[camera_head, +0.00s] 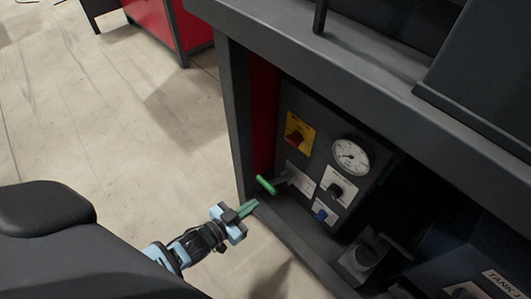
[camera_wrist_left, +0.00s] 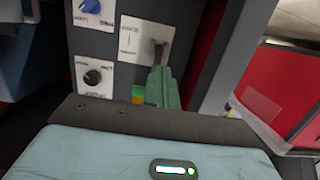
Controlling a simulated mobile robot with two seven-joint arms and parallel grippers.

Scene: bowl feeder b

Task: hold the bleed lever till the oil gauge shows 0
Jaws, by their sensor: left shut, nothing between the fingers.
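The bleed lever (camera_head: 266,185) has a green grip and sticks out from the grey control panel at the left side of the machine. The round white oil gauge (camera_head: 351,156) has a dark needle; its reading is too small to tell. My left gripper (camera_head: 249,208) is shut and empty, its green fingertips just below and left of the lever grip in the head view. I cannot tell whether they touch it. In the left wrist view the shut fingers (camera_wrist_left: 163,88) hide part of the lever, whose grey arm (camera_wrist_left: 158,52) shows above them. My right gripper is not in view.
The panel also bears a red switch on a yellow plate (camera_head: 299,133), a black knob (camera_head: 335,189) and a blue knob (camera_head: 320,214). The machine's dark frame post (camera_head: 236,120) stands left of the panel, and the tabletop overhangs it. Floor at left is clear.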

